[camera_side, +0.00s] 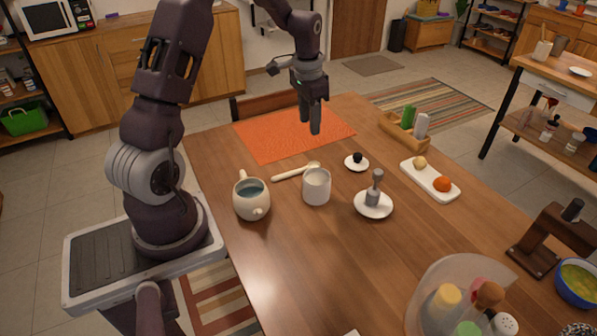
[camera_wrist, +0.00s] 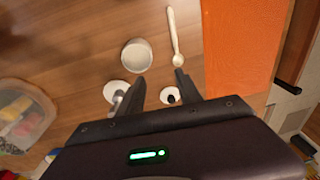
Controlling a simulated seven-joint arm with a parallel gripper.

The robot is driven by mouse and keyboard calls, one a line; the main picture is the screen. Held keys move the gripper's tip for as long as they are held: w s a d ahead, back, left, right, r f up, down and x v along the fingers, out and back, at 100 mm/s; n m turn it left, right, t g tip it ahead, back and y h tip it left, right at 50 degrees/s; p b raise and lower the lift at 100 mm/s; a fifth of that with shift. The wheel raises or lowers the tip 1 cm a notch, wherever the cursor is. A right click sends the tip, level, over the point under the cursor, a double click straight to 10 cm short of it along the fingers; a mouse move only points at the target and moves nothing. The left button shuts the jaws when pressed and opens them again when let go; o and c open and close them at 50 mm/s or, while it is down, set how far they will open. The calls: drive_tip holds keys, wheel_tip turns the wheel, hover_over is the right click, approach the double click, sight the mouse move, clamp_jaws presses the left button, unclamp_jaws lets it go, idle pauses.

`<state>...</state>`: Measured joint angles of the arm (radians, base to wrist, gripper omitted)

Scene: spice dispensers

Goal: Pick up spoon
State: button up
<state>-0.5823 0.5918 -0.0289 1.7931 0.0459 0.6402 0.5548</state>
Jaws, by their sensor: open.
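A pale wooden spoon (camera_side: 292,173) lies flat on the wooden table, between the teapot and the orange mat. Its bowl points right. In the wrist view the spoon (camera_wrist: 174,35) is above the fingertips in the picture, with its bowl end nearest them. My gripper (camera_side: 310,128) hangs fingers down above the orange mat, behind the spoon and apart from it. In the wrist view my gripper (camera_wrist: 160,77) has its two fingers spread with nothing between the tips.
A white cup (camera_side: 317,187) stands close to the spoon. A cream teapot (camera_side: 251,201) is by its handle end. A small saucer (camera_side: 357,166) with a black knob and a plate (camera_side: 374,210) with a grey upright tool are to the right. The orange mat (camera_side: 280,137) is bare.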

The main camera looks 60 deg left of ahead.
drive_tip(key=g, duration=0.1)
approach(296, 172)
drive_tip(key=shift+s+a+f+h, duration=0.15)
drive_tip(key=shift+a+h, duration=0.05)
drive_tip(key=shift+a, duration=0.25)
drive_tip(key=shift+s+a+f+h, duration=0.15)
drive_tip(key=shift+a+h, duration=0.05)
drive_tip(key=shift+a, duration=0.3)
drive_tip(key=f, duration=0.7)
drive_tip(key=shift+s+d+f, duration=0.2)
drive_tip(key=shift+s+f, duration=0.1)
drive_tip(key=shift+f, duration=0.05)
clamp_jaws()
